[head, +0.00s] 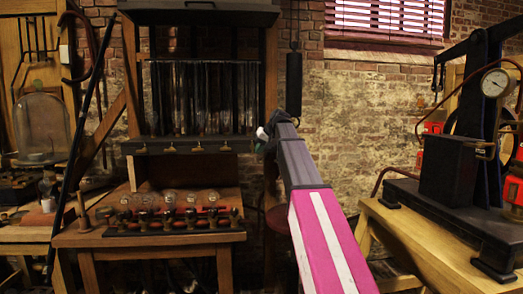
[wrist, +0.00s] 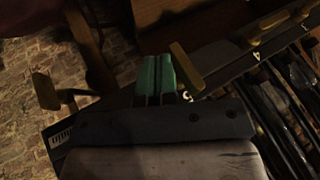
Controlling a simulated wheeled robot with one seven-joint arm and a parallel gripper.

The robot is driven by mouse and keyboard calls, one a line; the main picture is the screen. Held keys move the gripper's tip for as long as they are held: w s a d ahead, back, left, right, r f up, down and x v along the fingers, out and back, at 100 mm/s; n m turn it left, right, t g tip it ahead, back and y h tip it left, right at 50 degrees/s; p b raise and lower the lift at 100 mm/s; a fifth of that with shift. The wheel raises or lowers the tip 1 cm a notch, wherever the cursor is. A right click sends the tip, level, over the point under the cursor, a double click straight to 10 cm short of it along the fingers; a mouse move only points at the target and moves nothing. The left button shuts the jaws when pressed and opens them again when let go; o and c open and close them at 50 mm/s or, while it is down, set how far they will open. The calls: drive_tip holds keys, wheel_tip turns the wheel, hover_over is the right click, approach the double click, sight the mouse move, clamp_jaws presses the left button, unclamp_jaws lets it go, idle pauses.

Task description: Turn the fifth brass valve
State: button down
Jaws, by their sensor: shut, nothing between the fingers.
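In the head view a row of small brass valves (head: 198,147) runs along the dark front rail (head: 165,144) of the jar cabinet. My gripper (head: 262,133) is at the right end of this rail. In the wrist view its green fingertips (wrist: 159,76) are shut together and empty. A brass valve handle (wrist: 187,68) stands just right of the fingertips; I cannot tell whether they touch. Another valve (wrist: 45,92) is at the left, and more handles (wrist: 270,28) are at upper right near a figure that looks like 4. The label by the nearest valve is partly hidden.
Tall glass jars (head: 205,95) stand behind the rail. Below, a wooden bench (head: 150,238) holds bulbs and a row of dark knobs. A black machine with a gauge (head: 495,83) stands on a table at right. Brick wall lies behind my arm.

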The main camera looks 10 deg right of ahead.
drive_tip(key=shift+f+m+y, duration=0.15)
drive_tip(key=shift+f+y, duration=0.05)
drive_tip(key=shift+y, duration=0.45)
drive_tip(key=shift+f+m+y, duration=0.15)
drive_tip(key=shift+y, duration=0.5)
drive_tip(key=m+t+y, duration=0.1)
drive_tip(key=y, duration=0.2)
drive_tip(key=a+f+m+t+y, duration=0.1)
drive_tip(key=y, duration=0.3)
drive_tip(key=a+f+m+t+y, duration=0.1)
drive_tip(key=m+y, duration=0.1)
drive_tip(key=y, duration=0.2)
drive_tip(key=shift+a+t, duration=0.1)
drive_tip(key=shift+t, duration=0.2)
idle(0.8)
drive_tip(key=shift+a+f, duration=0.1)
idle(1.6)
